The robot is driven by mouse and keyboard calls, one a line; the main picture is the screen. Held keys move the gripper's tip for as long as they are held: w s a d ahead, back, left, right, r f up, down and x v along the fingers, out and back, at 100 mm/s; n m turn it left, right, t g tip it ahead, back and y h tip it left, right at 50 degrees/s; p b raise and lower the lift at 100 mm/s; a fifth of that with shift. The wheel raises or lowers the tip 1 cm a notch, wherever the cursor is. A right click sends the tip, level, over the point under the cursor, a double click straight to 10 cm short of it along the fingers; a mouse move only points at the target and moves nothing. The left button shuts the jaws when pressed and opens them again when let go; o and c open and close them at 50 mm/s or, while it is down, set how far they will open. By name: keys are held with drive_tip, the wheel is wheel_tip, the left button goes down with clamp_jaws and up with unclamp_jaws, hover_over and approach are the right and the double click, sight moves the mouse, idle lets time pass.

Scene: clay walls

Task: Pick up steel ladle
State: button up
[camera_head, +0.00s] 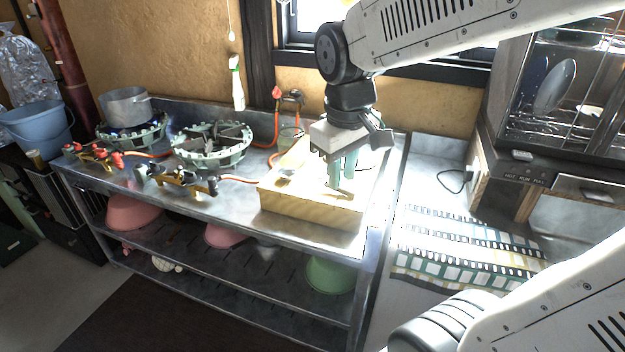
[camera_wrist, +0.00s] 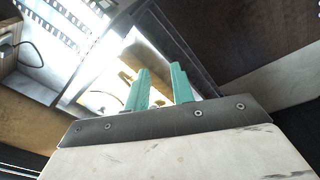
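My gripper (camera_head: 342,182) points down over the pale wooden block (camera_head: 305,208) on the steel counter, its teal fingertips close to the block's top. In the wrist view the two fingers of my gripper (camera_wrist: 160,70) stand apart with a visible gap and nothing clearly held between them. A small shiny object (camera_head: 286,174) lies at the left part of the block's top. It may be the steel ladle, but glare keeps me from telling. A brownish piece (camera_wrist: 148,58) shows beyond the fingertips in the wrist view, and I cannot tell what it is.
Two green-framed burners (camera_head: 212,147) stand left on the counter (camera_head: 238,205), one under a grey pot (camera_head: 126,106). A glass jar (camera_head: 290,138) stands behind the block. A patterned cloth (camera_head: 465,250) lies on the right surface, beside a dish cabinet (camera_head: 500,150). Bowls sit on the lower shelf.

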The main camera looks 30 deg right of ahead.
drive_tip(key=w+d+f+n, duration=0.1)
drive_tip(key=w+d+f, duration=0.3)
drive_tip(key=w, duration=0.3)
drive_tip(key=w+d+f+n, duration=0.1)
drive_tip(key=w+d+f, duration=0.4)
drive_tip(key=w+f, duration=0.2)
drive_tip(key=w+d+f+n+h, duration=0.1)
drive_tip(key=w+d+f+n, duration=0.1)
drive_tip(key=w+d+f, duration=0.3)
drive_tip(key=shift+w+d+f, duration=0.1)
drive_tip(key=shift+w+f, duration=0.1)
drive_tip(key=shift+w, duration=0.4)
drive_tip(key=shift+w+d+f, duration=0.1)
drive_tip(key=shift+w+f, duration=0.05)
drive_tip(key=shift+w, duration=0.4)
drive_tip(key=f, duration=0.3)
drive_tip(key=d+f, duration=0.1)
drive_tip(key=f, duration=0.1)
drive_tip(key=shift+w+f, duration=0.15)
drive_tip(key=shift+w, duration=0.1)
clamp_jaws()
